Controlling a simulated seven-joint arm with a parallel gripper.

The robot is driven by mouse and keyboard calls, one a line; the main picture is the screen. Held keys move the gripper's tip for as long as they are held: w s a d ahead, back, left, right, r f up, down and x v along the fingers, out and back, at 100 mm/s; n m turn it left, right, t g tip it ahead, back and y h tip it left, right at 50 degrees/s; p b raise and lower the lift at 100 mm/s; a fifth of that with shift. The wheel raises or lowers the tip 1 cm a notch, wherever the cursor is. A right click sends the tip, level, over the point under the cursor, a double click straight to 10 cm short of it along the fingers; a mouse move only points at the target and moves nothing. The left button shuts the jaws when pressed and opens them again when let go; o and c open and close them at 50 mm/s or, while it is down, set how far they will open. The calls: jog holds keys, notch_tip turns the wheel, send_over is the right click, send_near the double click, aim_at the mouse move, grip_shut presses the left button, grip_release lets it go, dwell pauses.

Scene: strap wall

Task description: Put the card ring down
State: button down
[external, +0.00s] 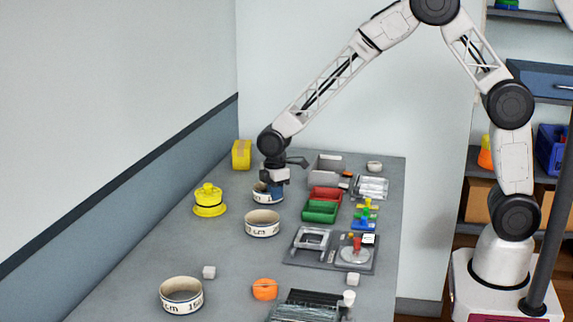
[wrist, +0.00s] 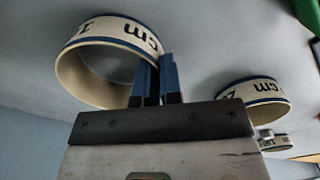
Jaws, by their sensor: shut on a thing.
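My gripper (external: 273,186) is at the far part of the grey table, pointing down. Its blue fingers (wrist: 157,82) are shut on the wall of a cream card ring (wrist: 85,75) with a blue edge and black "cm" print. The same ring shows in the external view (external: 259,197), partly hidden by the fingers. It looks level and at or close to the table; I cannot tell whether it touches. A second card ring (external: 262,224) stands nearer the camera, and a third (external: 181,296) stands at the near left. Another ring (wrist: 255,101) shows at the right of the wrist view.
A yellow stacked piece (external: 209,201) stands to the left, and a yellow block (external: 241,154) is behind. Red (external: 325,195) and green (external: 319,212) bins and a grey bin (external: 327,166) stand to the right. The left front table (external: 140,270) has bare room.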

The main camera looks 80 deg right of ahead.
jog(key=shift+f, duration=0.1)
jog(key=c, duration=1.7)
grip_release()
jog(key=o, duration=0.4)
notch_tip(320, 180, up, 12)
jog(key=shift+s+r, duration=0.1)
jog(key=shift+r, duration=0.1)
